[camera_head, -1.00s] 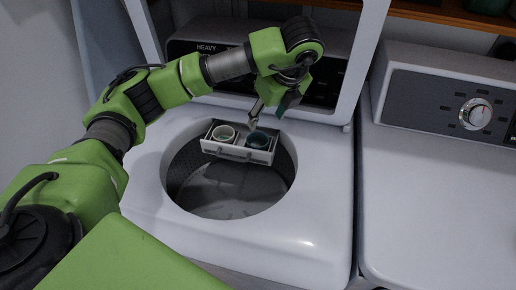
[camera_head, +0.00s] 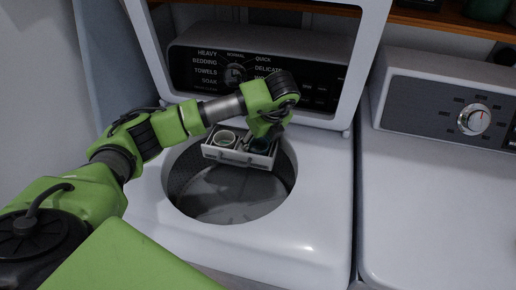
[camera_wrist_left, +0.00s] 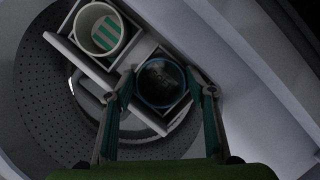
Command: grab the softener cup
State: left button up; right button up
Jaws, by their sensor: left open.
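A small white tray (camera_head: 235,158) with two compartments sits out over the tub opening of the left machine. Its left compartment holds a pale cup (camera_head: 225,138). The wrist view shows this cup (camera_wrist_left: 101,30) with green stripes inside. The right compartment holds a dark cup with a teal rim (camera_wrist_left: 161,83). I cannot read which one is the softener cup. My left gripper (camera_head: 258,142) points down over the right compartment. In the wrist view its open fingers (camera_wrist_left: 158,82) stand on either side of the dark cup. I cannot tell whether they touch it.
The raised lid (camera_head: 365,70) stands behind the opening, in front of a control panel (camera_head: 200,70). The perforated tub (camera_head: 235,200) is empty below the tray. A second machine with a flat, clear top (camera_head: 440,190) stands on the right.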

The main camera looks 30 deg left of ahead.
pick_arm(q)
jog(key=c, duration=0.5)
jog(key=shift+c, duration=0.2)
